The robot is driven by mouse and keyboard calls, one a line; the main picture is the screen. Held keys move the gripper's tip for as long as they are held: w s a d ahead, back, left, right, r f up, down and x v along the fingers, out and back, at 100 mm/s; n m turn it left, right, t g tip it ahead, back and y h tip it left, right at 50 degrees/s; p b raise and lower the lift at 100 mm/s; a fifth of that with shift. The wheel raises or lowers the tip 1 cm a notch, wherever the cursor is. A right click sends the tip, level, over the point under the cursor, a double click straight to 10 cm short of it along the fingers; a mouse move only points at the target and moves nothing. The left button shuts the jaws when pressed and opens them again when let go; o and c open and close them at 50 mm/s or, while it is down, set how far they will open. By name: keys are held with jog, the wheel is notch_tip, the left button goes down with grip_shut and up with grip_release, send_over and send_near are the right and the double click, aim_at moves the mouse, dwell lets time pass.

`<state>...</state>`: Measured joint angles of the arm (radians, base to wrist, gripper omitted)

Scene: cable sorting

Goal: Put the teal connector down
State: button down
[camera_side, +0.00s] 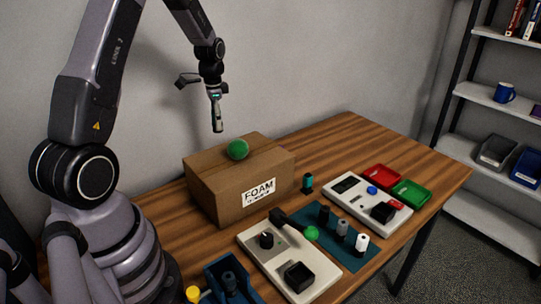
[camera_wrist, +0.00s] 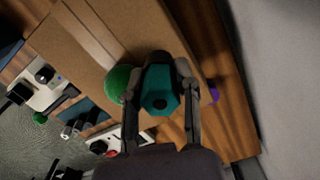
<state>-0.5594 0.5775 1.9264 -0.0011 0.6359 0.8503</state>
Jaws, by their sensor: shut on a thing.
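My gripper (camera_side: 217,126) is raised above the cardboard box at the back of the table, pointing down. In the wrist view its fingers are closed around a teal connector (camera_wrist: 160,80) with a dark round spot on it. In the side view the held connector is too small and covered to make out clearly. A small dark piece with a teal top (camera_side: 307,182) stands on the table right of the box. I cannot tell whether it is the same kind of connector.
The FOAM-labelled box (camera_side: 220,178) carries a green ball (camera_side: 238,149). Pale panels (camera_side: 258,262) (camera_side: 341,194), a teal mat (camera_side: 345,258) with several connectors, red (camera_side: 380,176) and green trays (camera_side: 411,192), and a blue bin (camera_side: 213,277) fill the front and right. Bare wood shows at the back right.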

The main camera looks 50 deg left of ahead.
jog(key=w+d+n, duration=0.3)
jog(key=d, duration=1.9)
jog(key=w+a+f+n, duration=0.1)
jog(key=w+a, duration=0.2)
jog(key=w+a+f+n, duration=0.1)
jog(key=w+a, duration=0.1)
jog(key=w, duration=0.2)
jog(key=w+a+f+n, duration=0.1)
jog(key=w+a, duration=0.2)
jog(key=w, duration=0.1)
jog(key=shift+w+a+f, duration=0.1)
jog(key=shift+w+a, duration=0.05)
jog(key=shift+a, duration=0.15)
jog(key=w+f, duration=0.3)
jog(key=w, duration=0.1)
jog(key=w+a+f, duration=0.1)
jog(key=w+f, duration=0.2)
jog(key=w, duration=0.1)
jog(key=w+a+f, duration=0.1)
jog(key=w+f, duration=0.2)
jog(key=w, duration=0.2)
jog(key=shift+a, duration=0.2)
jog(key=shift+w+f, duration=0.25)
jog(key=shift+f, duration=1.7)
jog(key=c, duration=0.8)
grip_release()
jog(key=shift+r, duration=0.1)
